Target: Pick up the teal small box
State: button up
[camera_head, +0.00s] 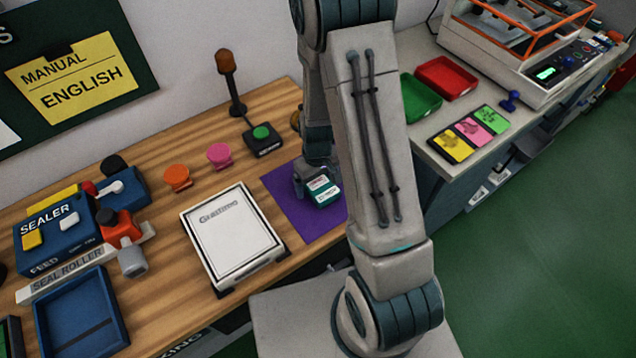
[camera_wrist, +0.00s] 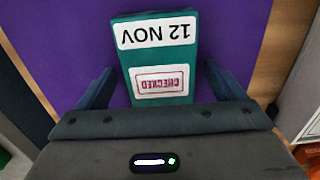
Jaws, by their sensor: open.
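The teal small box (camera_head: 323,190) lies on a purple mat (camera_head: 290,205) on the wooden bench. In the wrist view the teal small box (camera_wrist: 156,58) carries a white label reading "12 NOV" and a red "CHECKED" stamp, both upside down. My gripper (camera_wrist: 158,88) is open, with one finger on each side of the near end of the box. A gap shows between each finger and the box. In the head view my gripper (camera_head: 312,188) is at the box and partly hidden by my arm, which also covers the mat's right side.
A white framed board (camera_head: 232,235) lies left of the mat. A black base with a green button (camera_head: 262,136) and a pink knob (camera_head: 220,155) stand behind. A blue sealer (camera_head: 55,235) stands at the left. Red (camera_head: 446,77) and green trays sit on the right-hand counter.

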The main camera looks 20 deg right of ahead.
jog(key=c, duration=1.1)
jog(key=shift+r, duration=0.1)
